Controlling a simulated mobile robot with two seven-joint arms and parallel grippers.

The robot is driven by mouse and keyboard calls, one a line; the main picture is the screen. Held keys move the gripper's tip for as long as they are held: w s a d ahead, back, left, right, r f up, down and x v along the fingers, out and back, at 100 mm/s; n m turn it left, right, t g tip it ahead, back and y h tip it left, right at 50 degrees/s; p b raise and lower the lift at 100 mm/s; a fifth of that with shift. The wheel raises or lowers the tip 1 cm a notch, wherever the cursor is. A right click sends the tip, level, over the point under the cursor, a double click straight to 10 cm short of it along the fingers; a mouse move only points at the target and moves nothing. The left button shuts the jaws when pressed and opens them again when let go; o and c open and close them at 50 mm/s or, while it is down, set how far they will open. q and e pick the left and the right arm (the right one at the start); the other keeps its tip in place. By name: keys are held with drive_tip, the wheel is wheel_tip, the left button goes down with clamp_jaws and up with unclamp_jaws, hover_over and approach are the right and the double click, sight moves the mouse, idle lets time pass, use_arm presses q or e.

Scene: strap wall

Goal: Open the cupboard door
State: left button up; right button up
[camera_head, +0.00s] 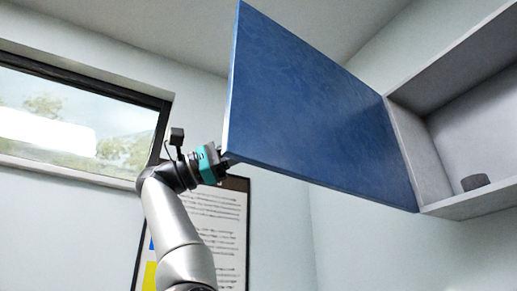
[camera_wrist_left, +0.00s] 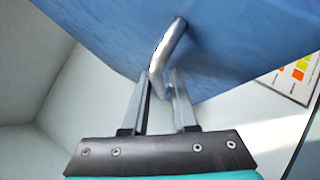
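The blue cupboard door (camera_head: 310,110) stands swung wide open, hinged at its right edge to the grey cupboard (camera_head: 425,165), whose inside shows. My left gripper (camera_head: 227,161) is at the door's free left edge, near its lower corner; its fingers are mostly hidden there. In the left wrist view the blue door (camera_wrist_left: 235,40) fills the top, with a curved metal handle (camera_wrist_left: 168,52) on it. The fingers of my left gripper (camera_wrist_left: 160,88) lie on both sides of the handle's lower end and appear closed on it. My right gripper is in neither view.
A small dark round object (camera_head: 475,182) sits on the cupboard's bottom board. A window (camera_head: 75,120) is on the wall at left, and a framed poster (camera_head: 215,225) hangs behind my left arm. The space below the door looks free.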

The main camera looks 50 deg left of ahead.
use_arm(q)
drive_tip(key=b+v, duration=0.1)
drive_tip(key=v, duration=1.4)
drive_tip(key=shift+b, duration=0.4)
drive_tip(key=shift+a, duration=0.15)
